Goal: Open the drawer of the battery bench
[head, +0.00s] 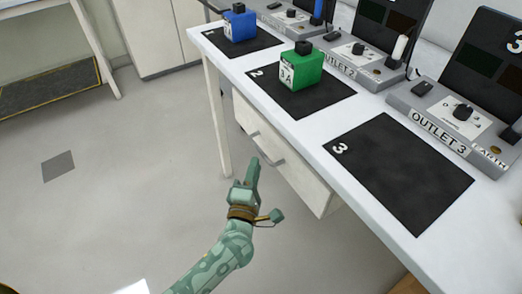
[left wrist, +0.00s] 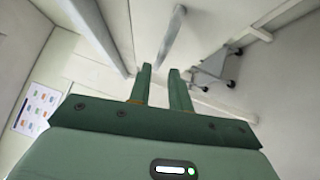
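The battery bench (head: 310,125) has a white top and runs diagonally across the head view. Its pale drawer (head: 300,178) sits under the top and looks closed. A grey bar handle (head: 268,148) is on the drawer front. My green left gripper (head: 252,168) is just in front of the drawer, close to the handle; contact cannot be told. In the left wrist view the two fingers (left wrist: 160,72) are apart with nothing between them. A grey bar (left wrist: 172,38), perhaps the handle, shows beyond their tips. My right gripper is not in view.
On the bench stand a blue battery (head: 240,24) and a green battery (head: 300,68) on black mats. Mat 3 (head: 400,170) is empty. Grey outlet units (head: 450,115) line the back. A bench leg (head: 218,120) stands left of the drawer.

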